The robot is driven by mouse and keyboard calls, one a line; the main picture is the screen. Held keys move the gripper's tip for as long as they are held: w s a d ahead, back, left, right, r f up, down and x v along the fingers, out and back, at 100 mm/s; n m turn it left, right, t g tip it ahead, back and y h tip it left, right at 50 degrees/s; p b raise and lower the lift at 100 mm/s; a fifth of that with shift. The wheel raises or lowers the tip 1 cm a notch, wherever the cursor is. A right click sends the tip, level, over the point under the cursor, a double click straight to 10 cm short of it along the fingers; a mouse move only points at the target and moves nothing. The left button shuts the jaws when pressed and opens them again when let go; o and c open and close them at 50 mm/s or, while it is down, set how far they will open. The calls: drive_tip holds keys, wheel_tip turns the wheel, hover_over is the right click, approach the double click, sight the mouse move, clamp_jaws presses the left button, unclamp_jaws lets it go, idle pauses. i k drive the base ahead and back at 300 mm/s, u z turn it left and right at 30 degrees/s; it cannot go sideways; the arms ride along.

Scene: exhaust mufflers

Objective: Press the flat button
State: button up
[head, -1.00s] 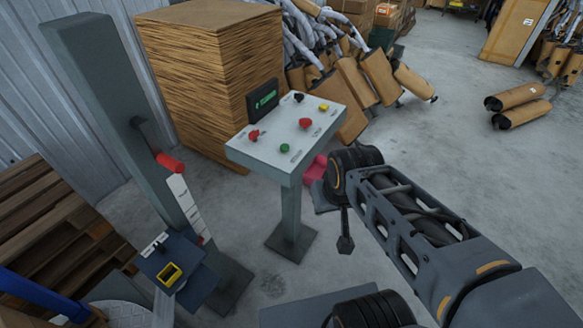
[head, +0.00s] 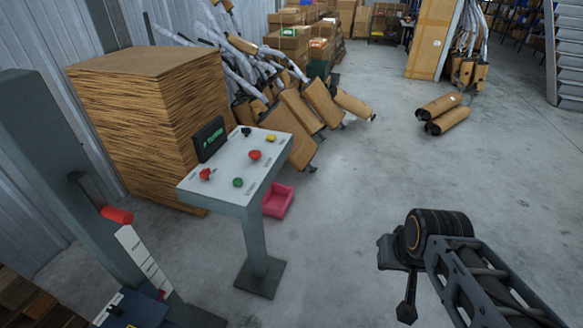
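A control panel (head: 220,185) with a light grey sloped top stands on a grey post left of centre. On it are a low green button (head: 238,182), a red mushroom-like button (head: 255,155), a small yellow button (head: 271,138), a red knob (head: 205,174) and a black knob (head: 246,131). The green one looks low; I cannot tell for sure which is the flat button. My gripper (head: 406,312) hangs at the lower right, well apart from the panel. Its fingers are small and dark, and their opening cannot be made out.
A grey post with a red-handled lever (head: 117,215) stands at left. A tall cardboard stack (head: 150,125) is behind the panel, and a pink bin (head: 278,200) sits beside its post. Mufflers (head: 310,105) lean behind; two (head: 445,115) lie on the floor. Floor between panel and arm is clear.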

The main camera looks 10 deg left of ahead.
sight(238, 181)
drive_tip(key=z, duration=0.7)
drive_tip(key=i, duration=2.4)
drive_tip(key=u, duration=3.3)
drive_tip(key=k, duration=0.65)
drive_tip(key=u, duration=0.7)
drive_tip(key=i, duration=0.5)
drive_tip(key=u, duration=0.55)
drive_tip(key=i, duration=0.65)
drive_tip(key=z, duration=0.3)
